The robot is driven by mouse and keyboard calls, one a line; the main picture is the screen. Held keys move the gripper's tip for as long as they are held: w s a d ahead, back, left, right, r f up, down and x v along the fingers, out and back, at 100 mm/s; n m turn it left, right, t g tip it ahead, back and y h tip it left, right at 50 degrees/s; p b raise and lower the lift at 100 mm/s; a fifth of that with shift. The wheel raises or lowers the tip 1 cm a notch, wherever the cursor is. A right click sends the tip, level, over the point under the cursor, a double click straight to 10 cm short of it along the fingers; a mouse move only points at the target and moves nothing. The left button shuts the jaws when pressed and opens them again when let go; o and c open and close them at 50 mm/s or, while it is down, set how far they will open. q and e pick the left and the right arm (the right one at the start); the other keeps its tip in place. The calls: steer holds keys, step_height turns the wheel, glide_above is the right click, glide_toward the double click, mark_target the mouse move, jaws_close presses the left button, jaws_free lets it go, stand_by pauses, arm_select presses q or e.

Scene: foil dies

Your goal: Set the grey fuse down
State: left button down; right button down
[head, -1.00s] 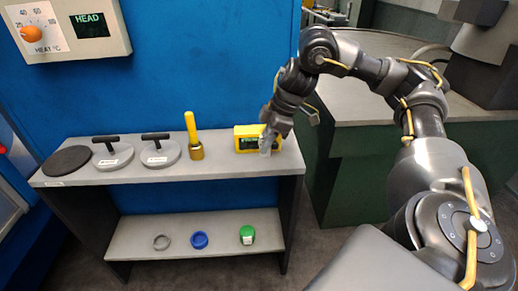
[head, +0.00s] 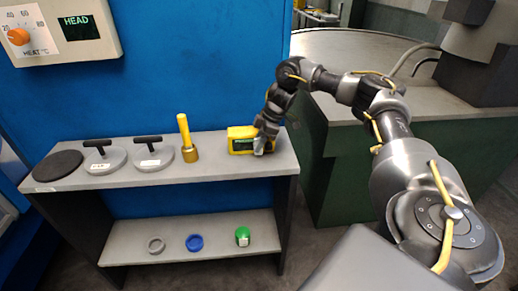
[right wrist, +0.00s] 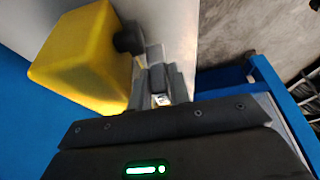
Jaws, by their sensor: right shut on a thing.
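My right gripper (head: 261,147) is at the right part of the upper shelf, in front of the yellow box with a dark face (head: 241,133). Its fingers point down, close to the shelf top. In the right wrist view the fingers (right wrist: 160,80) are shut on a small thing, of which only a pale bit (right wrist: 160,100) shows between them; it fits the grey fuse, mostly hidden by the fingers. I cannot tell whether it touches the shelf. The yellow box (right wrist: 80,55) is just left of the fingers there. My left gripper is out of view.
The upper shelf (head: 215,158) also holds a yellow-handled brass tool (head: 186,140), two grey discs with black handles (head: 105,158) (head: 153,157) and a black disc (head: 58,165). A grey ring (head: 156,245), blue ring (head: 195,242) and green-topped item (head: 242,236) are on the lower shelf.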

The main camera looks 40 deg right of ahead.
mark_target(259, 154)
step_height(259, 154, down, 2)
steer(key=shift+f+p, duration=0.15)
steer(key=shift+p, duration=0.15)
steer(key=shift+f, duration=0.2)
steer(key=shift+f, duration=0.15)
steer(key=c, duration=1.6)
jaws_free()
